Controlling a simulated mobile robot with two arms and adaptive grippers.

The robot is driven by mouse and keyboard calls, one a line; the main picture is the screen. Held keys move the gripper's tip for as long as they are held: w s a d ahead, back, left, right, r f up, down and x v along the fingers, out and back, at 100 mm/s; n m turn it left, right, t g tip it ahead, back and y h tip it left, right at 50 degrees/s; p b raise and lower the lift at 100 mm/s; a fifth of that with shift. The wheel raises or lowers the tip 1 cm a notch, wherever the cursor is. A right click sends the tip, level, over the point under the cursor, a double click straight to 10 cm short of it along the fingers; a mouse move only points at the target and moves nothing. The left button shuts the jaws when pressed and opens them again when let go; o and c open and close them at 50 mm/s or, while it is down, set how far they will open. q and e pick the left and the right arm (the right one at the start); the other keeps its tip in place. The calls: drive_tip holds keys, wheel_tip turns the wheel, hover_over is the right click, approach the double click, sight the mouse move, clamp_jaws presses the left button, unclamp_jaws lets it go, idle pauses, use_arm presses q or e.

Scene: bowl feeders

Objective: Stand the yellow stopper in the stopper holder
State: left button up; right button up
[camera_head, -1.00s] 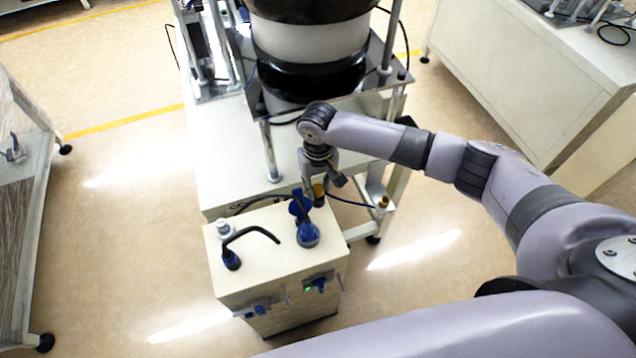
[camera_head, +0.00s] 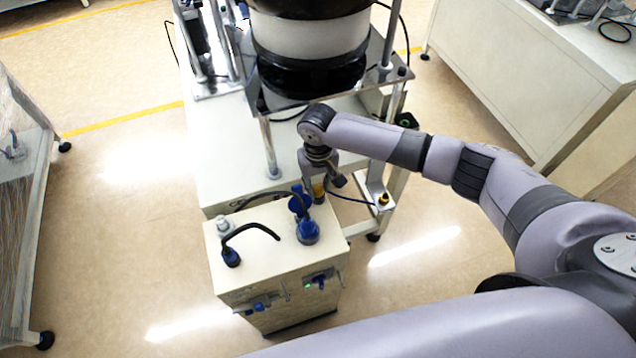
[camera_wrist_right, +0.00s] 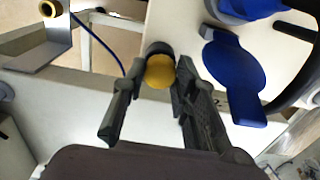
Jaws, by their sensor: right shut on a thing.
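The yellow stopper (camera_head: 319,189), with a round yellow top and a dark part behind it, is between the fingertips of my right gripper (camera_head: 322,182). In the right wrist view the stopper (camera_wrist_right: 160,71) shows between the two dark fingers of the gripper (camera_wrist_right: 160,68), which is shut on it. It is near the back right edge of the white box; I cannot tell whether it touches anything below. A metal bracket with a yellow ring, seemingly the stopper holder (camera_head: 384,199), is to the right of the gripper. The ring (camera_wrist_right: 50,8) shows at the wrist view's top left. My left gripper is out of view.
The white box (camera_head: 270,262) carries a blue valve handle (camera_head: 299,204), a blue fitting (camera_head: 308,232) and a black hose (camera_head: 250,231). The bowl feeder (camera_head: 310,45) stands behind on a white table (camera_head: 232,150). A blue cable (camera_head: 350,200) runs between gripper and bracket.

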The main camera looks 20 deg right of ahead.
drive_tip(key=shift+f, duration=0.15)
drive_tip(key=o, duration=1)
drive_tip(key=shift+o, duration=1)
wheel_tip(320, 180, up, 7)
drive_tip(key=p, duration=0.8)
drive_tip(key=shift+r, duration=0.2)
drive_tip(key=shift+r+p, duration=1.2)
drive_tip(key=shift+r, duration=0.75)
